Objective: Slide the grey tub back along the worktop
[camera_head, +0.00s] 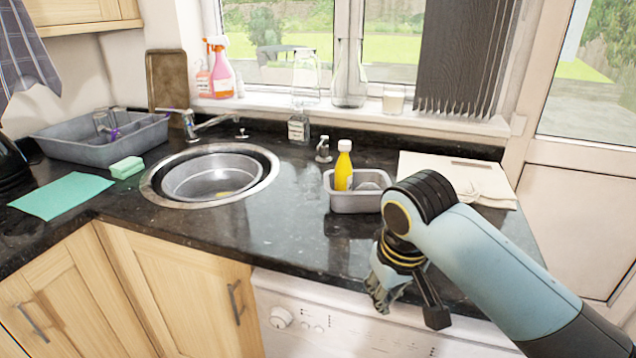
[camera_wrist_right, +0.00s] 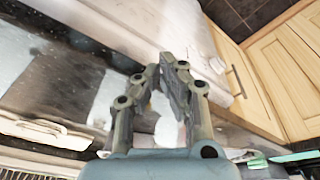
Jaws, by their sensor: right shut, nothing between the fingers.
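The small grey tub (camera_head: 357,204) stands on the dark worktop, right of the sink, with a yellow bottle (camera_head: 343,167) upright in it and a clear glass-like item beside the bottle. My right gripper (camera_head: 380,303) is shut and empty. It points down near the worktop's front edge, in front of the tub and a little right, apart from it in the head view. My right forearm and wrist cover the area right of the tub. In the right wrist view the closed fingers (camera_wrist_right: 168,70) show, but I cannot make out the tub. My left gripper is not in view.
The worktop (camera_head: 285,225) is bare left of the tub, up to the round sink (camera_head: 212,174). Behind the tub stand a soap dispenser (camera_head: 323,150) and the window sill (camera_head: 370,116). A pale board (camera_head: 450,172) with a cloth lies right. A larger grey basin (camera_head: 75,145) stands far left.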

